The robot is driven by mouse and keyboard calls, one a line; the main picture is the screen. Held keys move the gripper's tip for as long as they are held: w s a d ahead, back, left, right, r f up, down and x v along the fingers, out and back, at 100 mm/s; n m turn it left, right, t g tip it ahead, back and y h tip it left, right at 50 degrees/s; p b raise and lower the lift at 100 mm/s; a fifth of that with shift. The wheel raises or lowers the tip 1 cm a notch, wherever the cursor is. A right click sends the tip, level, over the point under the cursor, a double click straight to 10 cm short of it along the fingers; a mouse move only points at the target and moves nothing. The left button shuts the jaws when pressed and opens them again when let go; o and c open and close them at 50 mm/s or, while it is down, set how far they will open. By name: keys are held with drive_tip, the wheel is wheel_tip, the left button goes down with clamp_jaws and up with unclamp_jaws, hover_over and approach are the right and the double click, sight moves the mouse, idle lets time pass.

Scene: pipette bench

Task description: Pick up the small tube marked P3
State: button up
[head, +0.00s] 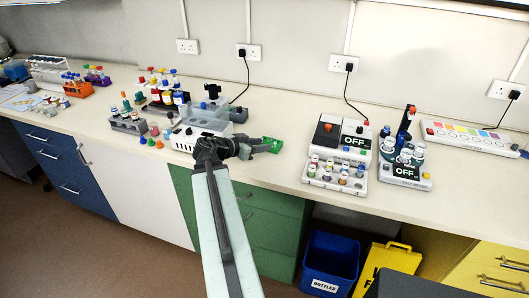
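Several small tubes with coloured and pale caps stand in a white rack (333,185) on the bench, right of centre. Their marks are too small to read, so I cannot tell which, if any, is P3. My gripper (272,146) is over the bench left of this rack and apart from it. It points right, and green shows at its tip. The fingers are too small to tell whether they are open or shut. No tube can be made out in it.
A white device marked OFF (343,138) stands behind the rack, and another OFF device (405,172) with bottles is to its right. A white machine (200,130) and bottle racks (130,122) stand left. Bare bench (285,120) lies behind my gripper.

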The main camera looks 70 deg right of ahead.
sight(273, 148)
drive_tip(key=shift+d+f, duration=0.15)
drive_tip(key=b+x, duration=0.1)
drive_tip(key=x, duration=0.2)
drive_tip(key=b+x, duration=0.1)
drive_tip(key=x, duration=0.3)
drive_tip(key=shift+w+d+f+b, duration=0.15)
drive_tip(key=shift+d+b, duration=0.2)
drive_tip(key=shift+b, duration=0.05)
clamp_jaws()
